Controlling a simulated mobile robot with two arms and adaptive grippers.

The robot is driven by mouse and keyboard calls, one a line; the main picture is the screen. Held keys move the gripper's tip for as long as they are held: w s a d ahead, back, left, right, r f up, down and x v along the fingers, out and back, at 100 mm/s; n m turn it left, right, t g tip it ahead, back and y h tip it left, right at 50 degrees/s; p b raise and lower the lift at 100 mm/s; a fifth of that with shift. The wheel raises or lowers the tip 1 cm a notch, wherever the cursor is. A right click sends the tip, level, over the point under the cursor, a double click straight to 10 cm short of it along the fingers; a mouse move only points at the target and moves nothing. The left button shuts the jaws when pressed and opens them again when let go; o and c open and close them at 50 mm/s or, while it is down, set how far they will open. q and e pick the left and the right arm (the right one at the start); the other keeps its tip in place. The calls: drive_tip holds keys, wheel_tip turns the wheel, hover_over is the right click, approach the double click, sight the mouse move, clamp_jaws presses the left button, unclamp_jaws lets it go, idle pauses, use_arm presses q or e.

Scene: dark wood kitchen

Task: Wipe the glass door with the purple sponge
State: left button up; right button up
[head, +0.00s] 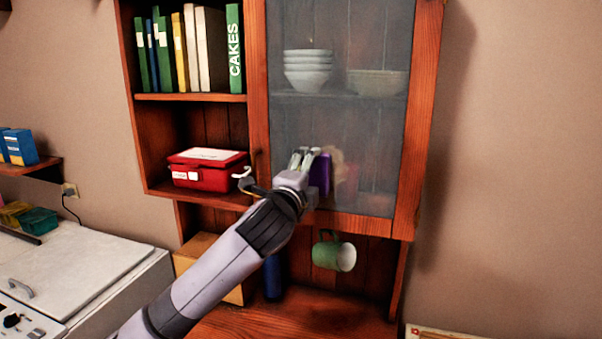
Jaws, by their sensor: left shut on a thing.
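The glass door (340,120) fills the right side of the wooden wall cabinet and looks shut. Its pane is hazy, and a brownish smudge (338,166) shows on its lower part. My left gripper (312,165) is in front of the lower left of the pane, shut on the purple sponge (320,174). The sponge is upright beside the smudge, at or very close to the glass; I cannot tell whether it touches. The fingers hide part of the sponge. My right gripper is not in view.
Bowls (307,68) stand behind the glass. The open shelves at left hold books (198,50) and a red box (207,170). A green mug (334,254) hangs below the door. A white appliance (80,285) stands at lower left. Bare wall lies to the right.

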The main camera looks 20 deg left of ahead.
sight(343, 166)
use_arm(q)
drive_tip(key=shift+d+p, duration=0.4)
drive_tip(key=shift+d, duration=0.7)
drive_tip(key=shift+d+p, duration=0.55)
drive_tip(key=shift+d, duration=1.8)
drive_tip(key=shift+r+p, duration=0.9)
drive_tip(key=shift+a, duration=0.1)
